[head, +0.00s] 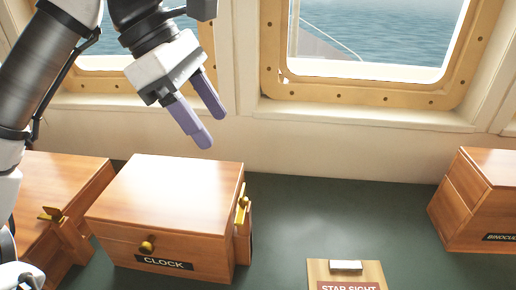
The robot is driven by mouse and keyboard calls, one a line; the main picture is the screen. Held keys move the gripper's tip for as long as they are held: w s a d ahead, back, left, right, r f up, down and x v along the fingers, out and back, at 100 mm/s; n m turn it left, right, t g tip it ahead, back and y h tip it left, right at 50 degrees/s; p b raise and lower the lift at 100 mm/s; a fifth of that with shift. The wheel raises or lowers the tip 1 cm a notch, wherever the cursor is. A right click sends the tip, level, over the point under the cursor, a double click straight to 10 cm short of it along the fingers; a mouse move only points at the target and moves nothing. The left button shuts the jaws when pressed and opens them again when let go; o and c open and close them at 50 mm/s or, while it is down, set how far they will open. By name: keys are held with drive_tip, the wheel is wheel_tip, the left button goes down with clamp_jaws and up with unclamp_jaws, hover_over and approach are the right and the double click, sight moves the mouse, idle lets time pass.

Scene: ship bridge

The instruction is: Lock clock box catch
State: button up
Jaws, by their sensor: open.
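The clock box (170,205) is a wooden box with a shut lid, a round brass knob and a black "CLOCK" label on its front. Its brass catch (243,200) is on the right side, on a small wooden piece, and looks upright; I cannot tell whether it is locked. My gripper (208,128) has two purple fingers, is open and empty, and hangs above and behind the box lid near its right rear corner, apart from the box.
Another wooden box (60,190) with a brass catch stands close on the left. A binoculars box (485,195) stands at the far right. A "STAR SIGHT" board (345,272) lies at the front. The green counter (330,215) is clear right of the clock box. Windows line the back wall.

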sight(241, 204)
drive_tip(key=shift+y, duration=0.4)
drive_tip(key=x, duration=0.4)
drive_tip(key=p+x, duration=0.1)
drive_tip(key=x, duration=0.4)
drive_tip(key=a+x, duration=0.1)
drive_tip(key=x, duration=0.3)
drive_tip(key=shift+w+f, duration=0.25)
drive_tip(key=shift+f, duration=0.25)
drive_tip(key=c, duration=1)
